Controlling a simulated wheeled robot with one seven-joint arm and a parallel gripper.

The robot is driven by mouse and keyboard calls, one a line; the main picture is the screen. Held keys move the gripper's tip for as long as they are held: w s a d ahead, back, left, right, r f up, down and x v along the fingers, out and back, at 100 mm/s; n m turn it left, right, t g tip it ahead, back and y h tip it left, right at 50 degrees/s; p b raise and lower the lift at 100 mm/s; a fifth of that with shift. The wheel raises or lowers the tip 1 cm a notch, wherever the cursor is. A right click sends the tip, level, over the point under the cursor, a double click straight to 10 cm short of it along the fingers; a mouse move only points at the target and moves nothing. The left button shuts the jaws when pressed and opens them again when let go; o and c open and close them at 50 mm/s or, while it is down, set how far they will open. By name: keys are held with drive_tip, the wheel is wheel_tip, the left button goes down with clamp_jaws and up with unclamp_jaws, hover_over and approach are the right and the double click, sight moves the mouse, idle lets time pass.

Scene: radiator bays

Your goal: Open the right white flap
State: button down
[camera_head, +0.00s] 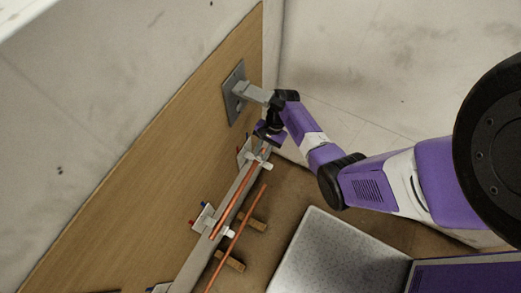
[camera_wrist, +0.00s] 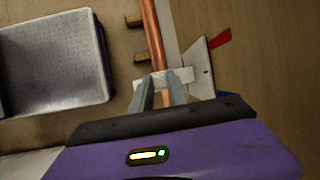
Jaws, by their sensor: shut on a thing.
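The right white flap (camera_head: 264,163) crosses the copper pipe at the upper end of the rail in the head view. In the wrist view the flap (camera_wrist: 185,76) lies across the pipe at my fingertips. My gripper (camera_wrist: 160,80) is shut on this flap, with a grey finger on each side, and the pipe runs behind it. In the head view my gripper (camera_head: 266,146) is just above the flap, its fingers mostly hidden by the hand.
A white bracket plate (camera_wrist: 199,68) with a red lever (camera_wrist: 219,39) is beside the flap. Another white flap (camera_head: 226,231) sits lower on the rail. A grey wall box (camera_head: 236,92) is above. A speckled grey panel (camera_head: 325,255) lies at lower right. Wooden blocks (camera_head: 231,261) are beside the pipes.

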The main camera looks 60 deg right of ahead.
sight(262, 163)
drive_tip(key=shift+s+n+t, duration=0.3)
drive_tip(key=shift+s+t, duration=0.45)
drive_tip(key=shift+t, duration=0.45)
drive_tip(key=t+b, duration=0.1)
drive_tip(key=s+f+t+b, duration=0.1)
drive_tip(key=t, duration=0.1)
drive_tip(key=shift+s+d+n+t, duration=0.1)
drive_tip(key=shift+s+n+t, duration=0.2)
drive_tip(key=shift+n, duration=0.1)
drive_tip(key=s+f+t+b, duration=0.1)
drive_tip(key=t+b, duration=0.1)
drive_tip(key=b, duration=0.1)
drive_tip(key=n+t+y+b, duration=0.1)
drive_tip(key=t+b, duration=0.1)
drive_tip(key=b, duration=0.2)
drive_tip(key=shift+s+f, duration=0.4)
drive_tip(key=t+b, duration=0.1)
drive_tip(key=b, duration=0.1)
drive_tip(key=t+y+b, duration=0.1)
drive_tip(key=b, duration=0.2)
drive_tip(key=shift+s+f+n+t, duration=0.35)
drive_tip(key=shift+s+n+t, duration=0.05)
drive_tip(key=shift+b, duration=0.5)
drive_tip(key=shift+r+t, duration=0.1)
drive_tip(key=shift+t, duration=0.2)
